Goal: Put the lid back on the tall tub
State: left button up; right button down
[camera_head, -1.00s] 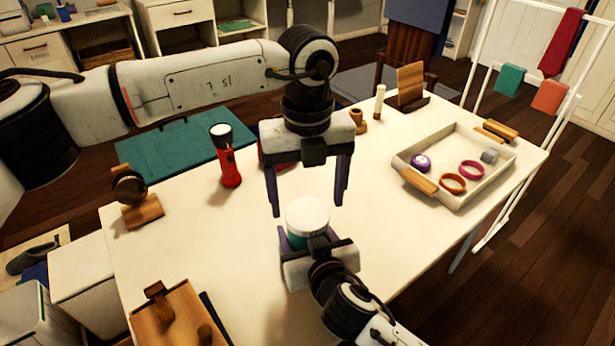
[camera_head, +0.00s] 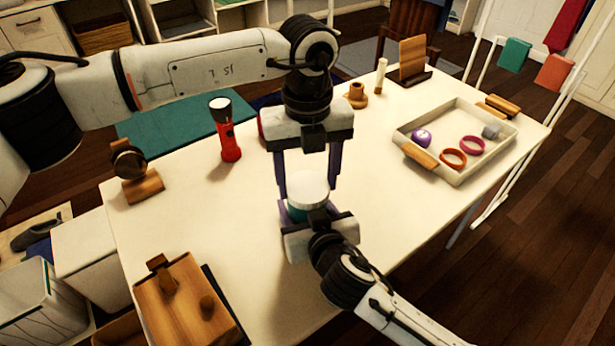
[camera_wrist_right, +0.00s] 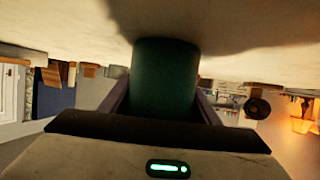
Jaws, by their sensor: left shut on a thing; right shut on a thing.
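The tall tub is a teal cylinder (camera_head: 296,213) with a round white lid (camera_head: 308,187) on its top, at the front middle of the table. My left gripper (camera_head: 308,190) points down from above and is shut on the white lid, one finger at each side. My right gripper (camera_head: 304,216) reaches in from the front and is shut on the tub's body. The right wrist view shows the dark green tub wall (camera_wrist_right: 165,75) between its fingers. I cannot tell whether the lid sits fully down on the rim.
A red flashlight (camera_head: 228,140) stands left on the white table (camera_head: 375,215). A tray (camera_head: 458,180) with rings and small items is at the right. Wooden stands are at the left (camera_head: 140,187) and front left (camera_head: 188,305). The table between tub and tray is clear.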

pick_arm(q)
jog(key=m, duration=0.6)
jog(key=shift+m, duration=0.4)
jog(key=o, duration=1.2)
jog(key=shift+c, duration=0.2)
jog(key=shift+r, duration=0.1)
jog(key=shift+r, duration=2.2)
